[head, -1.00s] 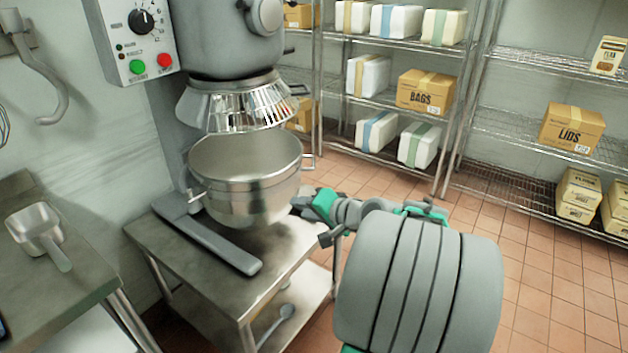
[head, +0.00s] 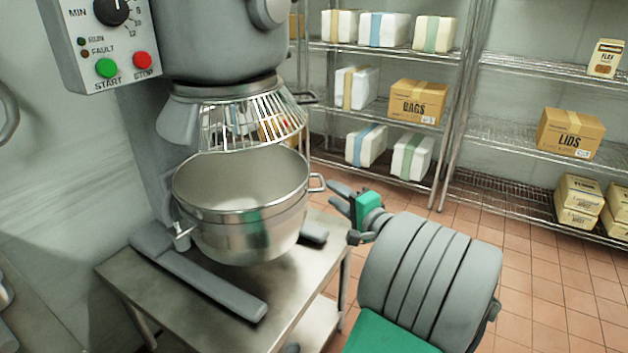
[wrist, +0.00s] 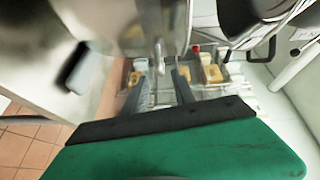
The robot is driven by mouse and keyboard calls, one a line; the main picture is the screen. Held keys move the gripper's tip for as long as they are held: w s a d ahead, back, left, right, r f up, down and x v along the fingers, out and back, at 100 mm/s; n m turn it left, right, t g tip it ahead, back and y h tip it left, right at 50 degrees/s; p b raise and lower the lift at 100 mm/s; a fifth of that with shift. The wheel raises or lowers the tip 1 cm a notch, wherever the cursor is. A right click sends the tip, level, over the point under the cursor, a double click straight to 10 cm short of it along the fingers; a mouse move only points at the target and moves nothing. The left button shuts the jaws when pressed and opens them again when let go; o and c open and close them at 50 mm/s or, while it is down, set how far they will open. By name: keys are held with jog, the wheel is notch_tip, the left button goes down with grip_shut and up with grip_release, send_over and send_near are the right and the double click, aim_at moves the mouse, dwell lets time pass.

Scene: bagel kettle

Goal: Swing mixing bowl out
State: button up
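The steel mixing bowl (head: 245,225) hangs in the mixer (head: 215,55), below the wire guard (head: 250,122). A small handle (head: 318,182) sticks out from its right rim. My gripper (head: 335,194) is just right of this handle, with its fingers apart and pointing at the bowl. In the wrist view the two fingers of my gripper (wrist: 158,88) also stand apart. No contact can be made out.
The mixer stands on a steel table (head: 285,285) with a grey foot (head: 200,280). The control box (head: 105,40) is at top left. Wire shelves (head: 400,110) with boxes stand behind. The tiled floor (head: 545,290) at right is clear.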

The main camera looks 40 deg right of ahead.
aim_at(323, 182)
jog(key=w, duration=0.3)
jog(key=w+d, duration=0.1)
jog(key=w, duration=0.2)
jog(key=shift+w+d+f+b, duration=0.2)
jog(key=shift+w+b, duration=0.15)
jog(key=shift+b, duration=0.05)
grip_shut()
dwell(0.9)
